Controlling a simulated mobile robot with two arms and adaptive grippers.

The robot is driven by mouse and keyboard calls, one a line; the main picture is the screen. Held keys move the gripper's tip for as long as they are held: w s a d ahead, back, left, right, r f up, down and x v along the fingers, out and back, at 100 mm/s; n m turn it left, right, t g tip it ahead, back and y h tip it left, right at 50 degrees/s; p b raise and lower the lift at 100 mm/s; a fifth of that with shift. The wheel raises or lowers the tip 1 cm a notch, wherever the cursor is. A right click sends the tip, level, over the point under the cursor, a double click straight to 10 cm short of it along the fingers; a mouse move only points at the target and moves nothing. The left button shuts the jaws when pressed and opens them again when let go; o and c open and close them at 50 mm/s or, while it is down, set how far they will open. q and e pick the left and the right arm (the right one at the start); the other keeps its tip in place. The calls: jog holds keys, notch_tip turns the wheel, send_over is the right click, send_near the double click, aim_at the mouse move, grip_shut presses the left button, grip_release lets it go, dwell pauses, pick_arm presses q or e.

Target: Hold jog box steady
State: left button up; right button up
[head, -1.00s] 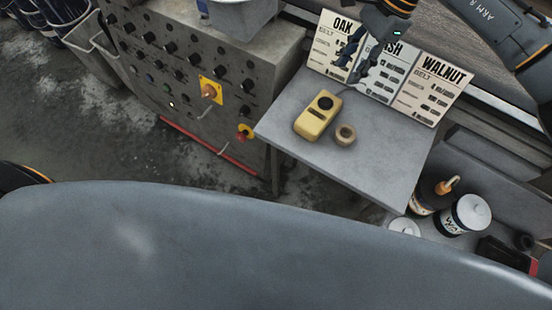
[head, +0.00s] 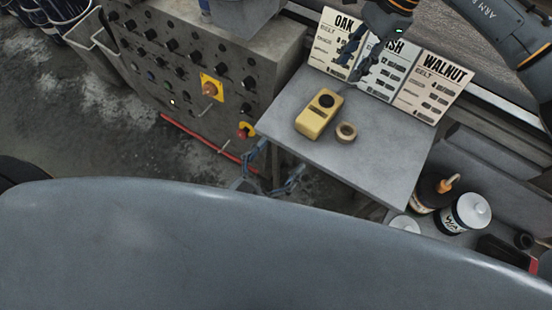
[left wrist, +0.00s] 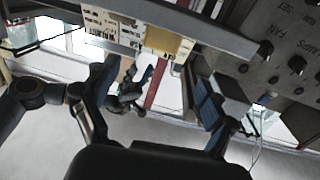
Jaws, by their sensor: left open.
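The yellow jog box (head: 319,114), with a dark round top control, lies on the small grey table (head: 378,168). My left gripper (head: 277,166) is open and empty at the table's near left edge, lower in the picture than the jog box and apart from it. Its two spread fingers also frame the left wrist view (left wrist: 152,92). My right gripper (head: 352,67) is by the sign cards beyond the jog box, its fingers apart with nothing visible between them. A tan patch (left wrist: 168,42) shows in the left wrist view; I cannot tell whether it is the jog box.
OAK, ASH and WALNUT cards (head: 429,90) stand along the table's back. A control cabinet (head: 268,75) with knobs and a red stop button is at left. Cans (head: 467,214) stand below right.

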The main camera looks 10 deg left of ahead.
aim_at(305, 128)
pick_arm(q)
jog(key=x, duration=1.2)
jog(key=shift+w+d, duration=0.25)
jog(key=shift+w, duration=0.05)
jog(key=c, duration=1.3)
jog(key=shift+c, duration=0.6)
pick_arm(e)
grip_shut()
